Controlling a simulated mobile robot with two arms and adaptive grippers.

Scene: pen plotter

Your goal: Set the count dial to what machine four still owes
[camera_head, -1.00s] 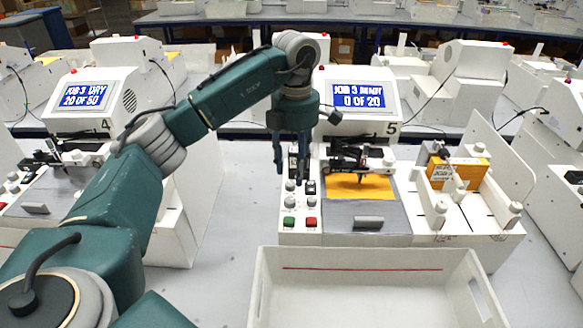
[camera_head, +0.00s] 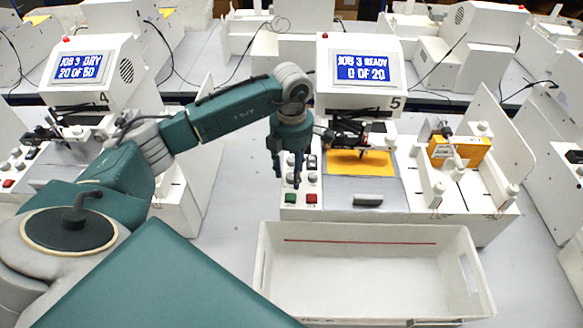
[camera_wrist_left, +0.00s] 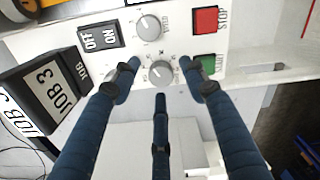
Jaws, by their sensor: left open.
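Machine four's screen (camera_head: 83,66) reads "JOB 3 DRY 20 OF 50". Machine five's screen (camera_head: 363,68) reads "JOB 3 READY 0 OF 20". My left gripper (camera_head: 287,183) is open, pointing down over the left control panel of machine five (camera_head: 302,200), and hides part of it. In the left wrist view its three fingers (camera_wrist_left: 159,84) are spread around a grey dial (camera_wrist_left: 160,73) with a pale pointer; its label is mostly hidden and I cannot tell contact. Another grey dial (camera_wrist_left: 149,28) sits beside it. My right gripper is not in view.
A green button (camera_wrist_left: 204,64) and a red STOP button (camera_wrist_left: 205,20) lie close to the fingers. An OFF/ON switch (camera_wrist_left: 99,36) and a JOB 3 block (camera_wrist_left: 50,88) are on the other side. An empty white bin (camera_head: 360,275) stands in front of machine five.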

